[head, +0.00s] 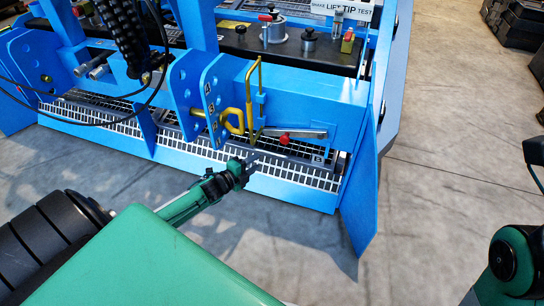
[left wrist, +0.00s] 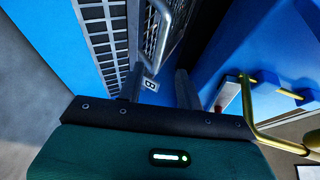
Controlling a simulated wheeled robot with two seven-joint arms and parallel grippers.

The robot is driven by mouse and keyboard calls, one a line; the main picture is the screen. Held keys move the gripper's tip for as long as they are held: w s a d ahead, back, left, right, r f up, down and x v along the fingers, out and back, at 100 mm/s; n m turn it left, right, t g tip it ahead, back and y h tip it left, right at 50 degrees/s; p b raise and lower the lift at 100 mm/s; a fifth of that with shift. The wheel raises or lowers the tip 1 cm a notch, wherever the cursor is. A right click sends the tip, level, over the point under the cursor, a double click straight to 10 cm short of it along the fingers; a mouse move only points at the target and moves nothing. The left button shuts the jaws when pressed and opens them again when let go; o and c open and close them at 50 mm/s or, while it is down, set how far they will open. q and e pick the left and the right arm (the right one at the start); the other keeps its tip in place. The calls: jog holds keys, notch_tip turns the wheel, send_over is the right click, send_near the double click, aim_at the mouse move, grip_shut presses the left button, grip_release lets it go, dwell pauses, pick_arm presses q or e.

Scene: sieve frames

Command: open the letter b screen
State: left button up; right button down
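The letter B screen is a metal mesh panel low in the front of the blue machine, with a small B plate (head: 318,158) at its right part. The B plate also shows in the left wrist view (left wrist: 151,85), ahead of my fingertips, near a silver bar (left wrist: 174,28) in front of the mesh. My left gripper (head: 252,158) is in front of the screen's lower grating. In the left wrist view its two fingers (left wrist: 160,84) are apart with nothing between them. A dark part at the head view's right edge may be my right gripper; its fingers do not show.
A yellow bent handle (head: 258,98) and a lever with a red knob (head: 284,138) stick out just above the screen. A blue side plate (head: 361,195) stands to the right. Bare concrete floor (head: 450,180) lies beyond it. Black cables hang at the left.

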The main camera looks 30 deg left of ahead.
aim_at(271, 153)
pick_arm(q)
jog(key=shift+b+x, duration=2.2)
jog(key=shift+x, duration=2.65)
jog(key=shift+a, duration=0.1)
jog(key=shift+c, duration=0.5)
grip_shut()
